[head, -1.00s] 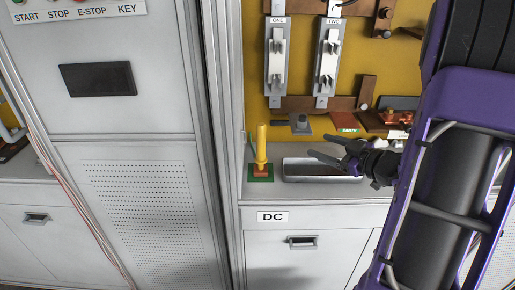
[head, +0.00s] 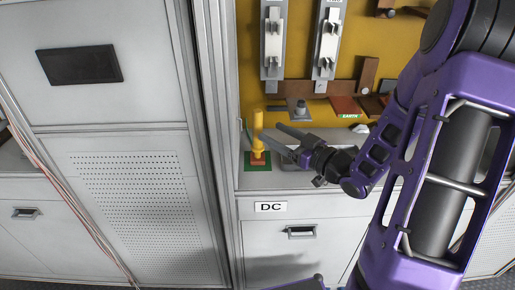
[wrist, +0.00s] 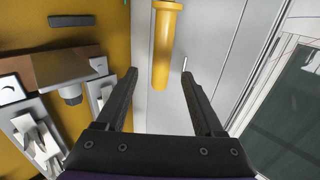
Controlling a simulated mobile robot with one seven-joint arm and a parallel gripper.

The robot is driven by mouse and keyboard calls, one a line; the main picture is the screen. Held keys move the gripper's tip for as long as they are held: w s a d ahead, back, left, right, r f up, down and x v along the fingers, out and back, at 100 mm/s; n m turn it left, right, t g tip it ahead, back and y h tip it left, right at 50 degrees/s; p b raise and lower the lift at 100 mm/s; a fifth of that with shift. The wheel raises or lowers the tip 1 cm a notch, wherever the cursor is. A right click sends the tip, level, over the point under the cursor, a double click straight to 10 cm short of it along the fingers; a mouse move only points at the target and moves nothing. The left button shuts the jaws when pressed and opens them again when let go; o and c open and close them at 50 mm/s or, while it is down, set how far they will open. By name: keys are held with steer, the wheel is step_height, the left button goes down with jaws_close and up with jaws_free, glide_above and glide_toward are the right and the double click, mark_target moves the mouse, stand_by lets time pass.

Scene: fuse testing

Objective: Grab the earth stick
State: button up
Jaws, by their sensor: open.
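In the wrist view the yellow stick (wrist: 163,45) is ahead of my gripper (wrist: 158,82), in line with the gap between the fingers. My gripper (head: 275,139) is open and empty, reaching in from the right with its fingertips close to the stick. In the head view the fingers partly overlap the stick's right side. I cannot tell whether they touch it.
Fuse holders (head: 272,40) are on the yellow back panel. A grey cabinet (head: 120,130) with a metal edge stands left of the stick. A block labelled EARTH (head: 347,107) is behind.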

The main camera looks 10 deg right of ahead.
mark_target(261, 126)
steer(key=x, duration=0.6)
steer(key=shift+w+a, duration=0.2)
steer(key=shift+a, duration=0.05)
jaws_close()
steer(key=shift+r, duration=0.1)
stand_by(1.1)
